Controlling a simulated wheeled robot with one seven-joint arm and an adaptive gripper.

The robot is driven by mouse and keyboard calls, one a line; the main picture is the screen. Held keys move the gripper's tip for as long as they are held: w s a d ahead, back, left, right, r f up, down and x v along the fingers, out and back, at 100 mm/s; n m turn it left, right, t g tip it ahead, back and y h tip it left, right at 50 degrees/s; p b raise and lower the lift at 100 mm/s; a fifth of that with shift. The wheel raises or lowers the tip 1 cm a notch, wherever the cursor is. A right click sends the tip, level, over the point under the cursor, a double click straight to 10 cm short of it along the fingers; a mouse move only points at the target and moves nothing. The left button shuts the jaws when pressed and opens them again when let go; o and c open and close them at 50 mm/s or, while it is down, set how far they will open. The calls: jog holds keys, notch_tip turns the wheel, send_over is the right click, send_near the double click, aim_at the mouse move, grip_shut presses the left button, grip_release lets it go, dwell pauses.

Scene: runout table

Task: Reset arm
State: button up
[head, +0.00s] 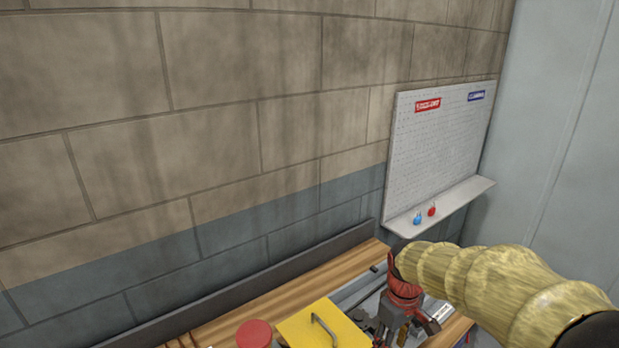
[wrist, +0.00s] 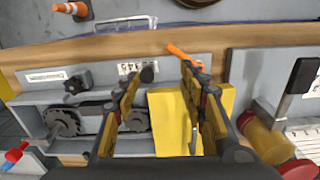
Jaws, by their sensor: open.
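My gripper (head: 396,325) hangs at the end of my sleeved arm over the runout table (head: 335,271) in the head view. In the wrist view my gripper (wrist: 170,73) has its two fingers spread apart, with nothing between them. Beyond and below the fingers is a yellow cover (wrist: 166,116), which also shows in the head view (head: 315,330) with a grey handle on top. The gripper's tips are partly hidden at the lower edge of the head view.
A pegboard (head: 440,140) has a shelf with a blue padlock (head: 418,218) and a red padlock (head: 432,210). A red round cap (head: 254,334) is left of the cover. The wrist view shows a toothed gear (wrist: 62,123), an orange stick (wrist: 183,54) and a black lever (wrist: 301,76).

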jog(key=s+r+m+t, duration=0.2)
jog(key=s+r, duration=0.4)
jog(key=s, duration=0.3)
jog(key=s+r+m+t+b, duration=0.1)
jog(key=s+r+m+t, duration=0.2)
jog(key=s+r, duration=0.3)
jog(key=s+m, duration=0.1)
jog(key=s, duration=0.3)
jog(key=shift+s+a+r+m, duration=0.15)
jog(key=shift+a+r+m, duration=0.15)
jog(key=shift+a+m, duration=0.1)
